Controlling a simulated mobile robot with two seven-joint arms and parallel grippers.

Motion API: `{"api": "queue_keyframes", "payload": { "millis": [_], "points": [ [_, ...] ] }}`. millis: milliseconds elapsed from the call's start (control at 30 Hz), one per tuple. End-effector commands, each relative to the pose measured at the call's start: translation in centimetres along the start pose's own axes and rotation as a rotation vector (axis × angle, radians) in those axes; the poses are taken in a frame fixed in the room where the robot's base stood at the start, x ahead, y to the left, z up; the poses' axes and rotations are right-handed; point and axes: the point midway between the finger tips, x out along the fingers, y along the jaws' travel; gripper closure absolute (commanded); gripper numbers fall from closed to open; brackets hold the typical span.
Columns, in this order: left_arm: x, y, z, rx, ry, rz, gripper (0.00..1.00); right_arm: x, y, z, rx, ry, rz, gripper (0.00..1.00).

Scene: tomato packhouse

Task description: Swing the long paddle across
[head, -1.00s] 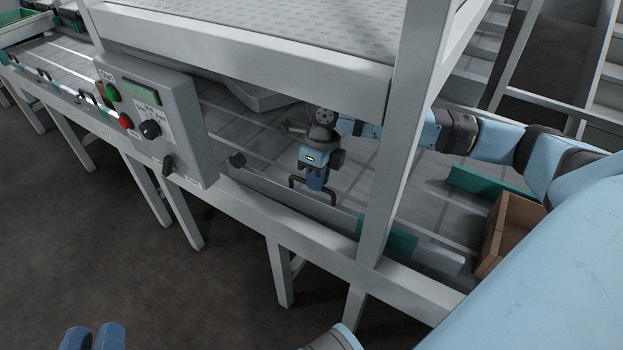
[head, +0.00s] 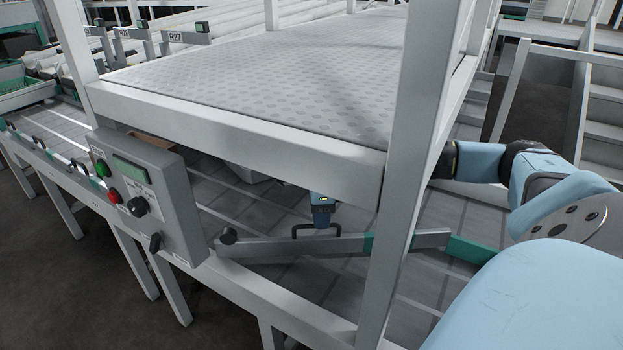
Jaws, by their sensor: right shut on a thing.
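The long paddle (head: 285,248) is a grey bar on a dark round pivot (head: 228,236) at the near side of the belt. It reaches right, slanting out over the belt, behind the white post, with a green section and a grey tip (head: 432,239). A black bracket handle (head: 297,231) stands on it. My right gripper (head: 320,222) comes down from behind the platform beam and is shut on this handle. The beam hides its upper part. My left gripper is out of view.
A grey control box (head: 150,195) with buttons and knobs hangs left of the pivot. The white post (head: 398,180) and platform beam (head: 240,135) stand before my right arm. A green guide (head: 475,251) lies beyond the tip. The belt (head: 345,284) in front of the paddle looks clear.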

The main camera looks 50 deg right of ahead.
Motion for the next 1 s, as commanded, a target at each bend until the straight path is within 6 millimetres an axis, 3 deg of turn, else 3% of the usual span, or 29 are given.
{"api": "queue_keyframes", "payload": {
  "millis": [433,467,567,833,1000],
  "points": [
    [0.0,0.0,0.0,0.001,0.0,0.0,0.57,-0.2,-0.5,-0.3,-0.007,-0.001,-0.011,1.0],
    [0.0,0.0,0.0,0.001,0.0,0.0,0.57,-0.2,-0.5,-0.3,-0.007,-0.001,-0.011,0.83],
    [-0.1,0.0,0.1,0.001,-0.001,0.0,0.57,-0.2,-0.5,-0.3,-0.006,-0.001,-0.01,0.62],
    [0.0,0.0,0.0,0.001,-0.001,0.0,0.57,-0.2,-0.3,-0.3,-0.008,0.0,-0.006,0.62],
    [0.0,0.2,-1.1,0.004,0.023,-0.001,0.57,-2.2,-0.3,-0.3,-0.007,-0.002,-0.007,0.62]
  ]
}}
